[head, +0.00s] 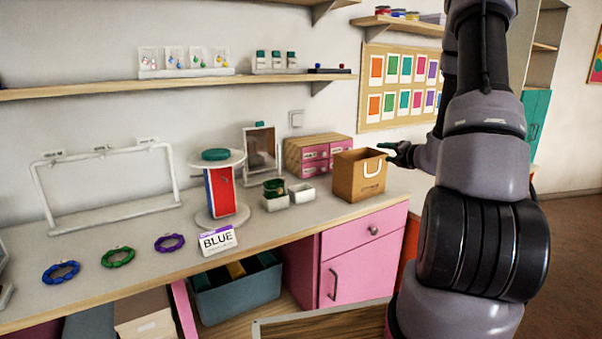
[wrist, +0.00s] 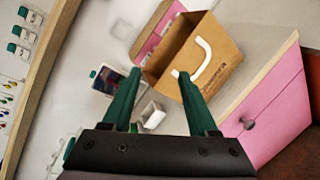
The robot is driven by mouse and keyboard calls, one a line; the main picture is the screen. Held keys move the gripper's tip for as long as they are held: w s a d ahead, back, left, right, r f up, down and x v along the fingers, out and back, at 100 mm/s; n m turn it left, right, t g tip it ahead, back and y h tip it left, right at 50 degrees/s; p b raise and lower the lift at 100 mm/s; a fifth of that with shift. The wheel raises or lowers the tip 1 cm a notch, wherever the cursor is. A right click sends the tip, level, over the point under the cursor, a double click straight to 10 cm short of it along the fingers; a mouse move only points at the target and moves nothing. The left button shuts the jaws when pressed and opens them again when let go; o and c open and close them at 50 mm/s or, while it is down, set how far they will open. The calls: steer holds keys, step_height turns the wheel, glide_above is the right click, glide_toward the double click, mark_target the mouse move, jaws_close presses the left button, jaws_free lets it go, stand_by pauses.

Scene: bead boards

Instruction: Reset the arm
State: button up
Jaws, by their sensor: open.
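My gripper (wrist: 158,80) is open in the wrist view, with two green fingers apart and nothing between them. The brown bag (head: 360,178) stands upright on the counter with a white handle. It also shows in the wrist view (wrist: 212,62), beyond the fingers. I cannot tell whether the fingers touch it. My arm fills the right of the head view and hides part of the room behind it.
Blue (head: 61,272), green (head: 118,257) and purple (head: 170,243) bead rings lie on the counter (head: 130,290) by a BLUE sign (head: 217,240). A round stand (head: 222,193), white rack (head: 110,210), small white boxes (head: 302,193) and pink drawers (head: 316,154) stand behind. A shelf (head: 200,83) runs above.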

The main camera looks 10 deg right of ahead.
steer(key=s+a+r+n+g+y, duration=0.3)
steer(key=s+a+r+n, duration=0.15)
steer(key=a+n, duration=0.3)
steer(key=s+a+r+n+g+y, duration=0.2)
steer(key=s+a+r+n, duration=0.25)
steer(key=a+n, duration=0.35)
steer(key=s+a+r+n+g+y, duration=0.35)
steer(key=a+r+n, duration=0.3)
steer(key=a, duration=0.25)
steer(key=s+d+r+n+h, duration=0.1)
steer(key=s+n+h, duration=0.3)
steer(key=s+n, duration=0.5)
steer(key=s+d+r+n+h, duration=0.2)
steer(key=s+r+n+h, duration=0.1)
steer(key=s+n, duration=0.6)
steer(key=shift+r+n+h, duration=0.3)
steer(key=shift+n+h, duration=0.35)
steer(key=shift+n, duration=0.25)
